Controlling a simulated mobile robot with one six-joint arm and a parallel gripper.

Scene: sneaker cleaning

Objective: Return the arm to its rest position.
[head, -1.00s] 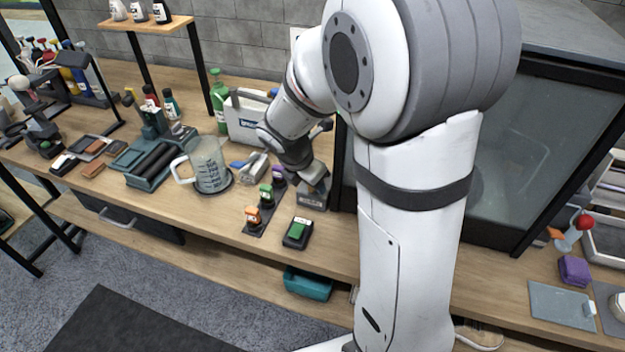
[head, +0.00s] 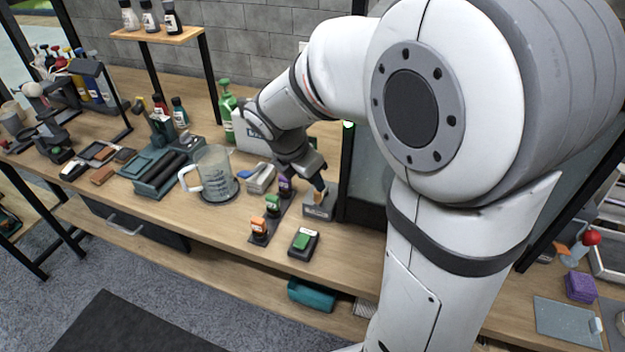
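My gripper (head: 300,178) is at the end of my white and grey arm, above the middle of the workbench (head: 345,250). It points down between the purple-topped brush (head: 285,186) and a small grey box-like holder (head: 319,205). An orange-brown piece stands up at that holder, close below my gripper; I cannot tell if they touch. The fingers are small and partly hidden by the wrist, so their opening is unclear.
Green (head: 272,205) and orange (head: 259,229) brushes stand in a row beside a green-topped block (head: 303,242). A clear measuring jug (head: 214,172) stands to their left. A dark glass-fronted cabinet is right, behind my arm. Bottles stand on a raised shelf (head: 160,36).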

